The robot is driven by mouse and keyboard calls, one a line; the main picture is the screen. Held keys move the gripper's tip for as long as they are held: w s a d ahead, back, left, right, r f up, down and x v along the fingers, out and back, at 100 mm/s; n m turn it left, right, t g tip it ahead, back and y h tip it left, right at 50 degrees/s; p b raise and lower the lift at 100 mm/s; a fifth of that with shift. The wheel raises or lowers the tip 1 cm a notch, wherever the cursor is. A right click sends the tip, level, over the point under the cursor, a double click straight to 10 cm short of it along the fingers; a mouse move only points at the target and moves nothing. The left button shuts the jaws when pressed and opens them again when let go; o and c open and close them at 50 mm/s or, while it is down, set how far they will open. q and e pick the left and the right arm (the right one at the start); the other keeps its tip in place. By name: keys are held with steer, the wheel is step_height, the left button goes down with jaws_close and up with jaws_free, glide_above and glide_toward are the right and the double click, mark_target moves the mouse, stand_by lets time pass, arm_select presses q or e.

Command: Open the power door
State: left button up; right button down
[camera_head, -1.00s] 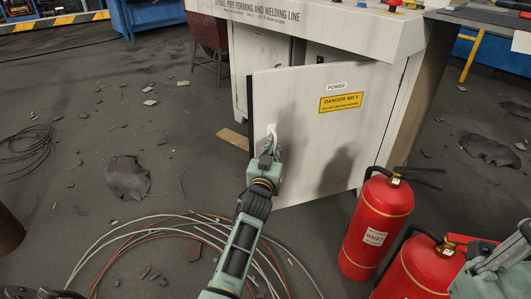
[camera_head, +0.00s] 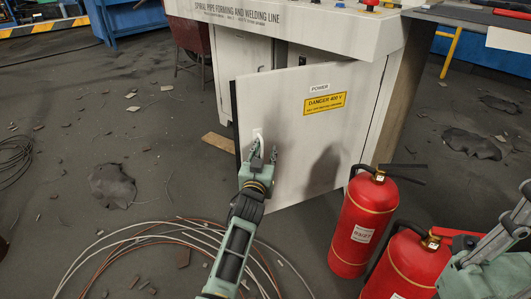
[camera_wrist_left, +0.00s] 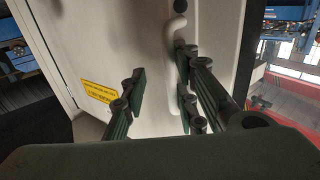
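The white power door (camera_head: 290,170), with a "POWER" label and a yellow danger sign (camera_head: 324,103), stands ajar from the cabinet, with a dark gap behind its left edge. Its white handle (camera_head: 258,135) is near that left edge. My left gripper (camera_head: 263,152) is at the handle, with its fingers spread apart. In the left wrist view the handle (camera_wrist_left: 177,60) runs beside the right-hand finger, and the left-hand finger stands apart over the door face. I cannot tell whether a finger touches the handle. Only part of my right arm shows at the lower right; its gripper is out of sight.
Two red fire extinguishers (camera_head: 362,225) (camera_head: 408,268) stand in front of the cabinet at right. Coiled cables (camera_head: 150,230) lie on the floor at front left. A wooden piece (camera_head: 220,144) lies beside the door's left edge. Small debris is scattered about.

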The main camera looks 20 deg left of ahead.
arm_select(q)
steer(key=shift+a, duration=0.15)
steer(key=shift+s, duration=0.15)
steer(key=s+d, duration=0.2)
steer(key=s, duration=0.9)
steer(key=shift+s, duration=0.3)
